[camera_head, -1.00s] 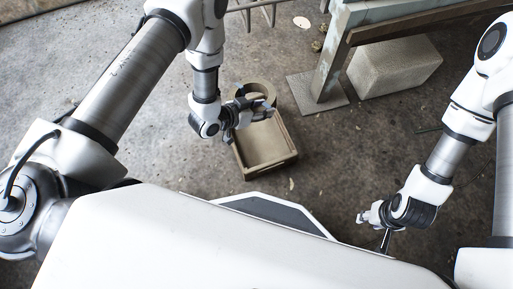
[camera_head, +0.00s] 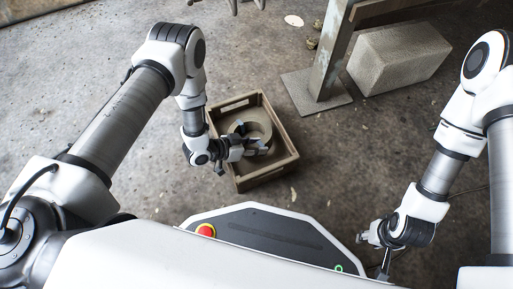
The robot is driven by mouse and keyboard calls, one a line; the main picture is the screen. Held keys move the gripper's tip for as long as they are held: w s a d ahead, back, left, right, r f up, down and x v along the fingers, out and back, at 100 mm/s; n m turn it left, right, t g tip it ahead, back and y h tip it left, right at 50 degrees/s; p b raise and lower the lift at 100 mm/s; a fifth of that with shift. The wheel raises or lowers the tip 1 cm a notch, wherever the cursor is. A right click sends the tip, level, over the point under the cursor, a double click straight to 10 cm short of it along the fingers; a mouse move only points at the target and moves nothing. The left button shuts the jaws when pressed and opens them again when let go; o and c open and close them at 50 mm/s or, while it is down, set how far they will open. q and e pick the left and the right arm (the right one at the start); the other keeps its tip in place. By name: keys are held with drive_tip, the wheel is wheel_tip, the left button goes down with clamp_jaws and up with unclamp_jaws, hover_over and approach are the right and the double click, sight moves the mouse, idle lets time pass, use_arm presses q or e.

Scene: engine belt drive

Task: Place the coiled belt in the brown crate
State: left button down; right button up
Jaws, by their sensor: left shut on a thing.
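The brown crate (camera_head: 281,122) stands on the concrete floor in front of my base, left of the picture's middle. The coiled belt (camera_head: 261,116) is a round olive-brown ring inside the crate's outline as seen from above. My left gripper (camera_head: 259,147) is over the crate and shut on the near side of the belt. Whether the belt touches the crate floor I cannot tell. My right gripper (camera_head: 365,237) hangs at the right, away from the crate; its fingers are too small and turned to read.
A metal post with a square foot plate (camera_head: 316,94) stands just right of the crate. My own base with a red button is close below the crate. Floor left of the crate is clear.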

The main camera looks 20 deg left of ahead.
use_arm(q)
drive_tip(key=shift+r, duration=0.2)
drive_tip(key=shift+f, duration=0.15)
drive_tip(key=c, duration=0.7)
unclamp_jaws()
drive_tip(key=shift+f, duration=0.1)
drive_tip(key=shift+r, duration=0.25)
drive_tip(key=p+v, duration=0.6)
drive_tip(key=v, duration=0.6)
drive_tip(key=shift+f, duration=0.1)
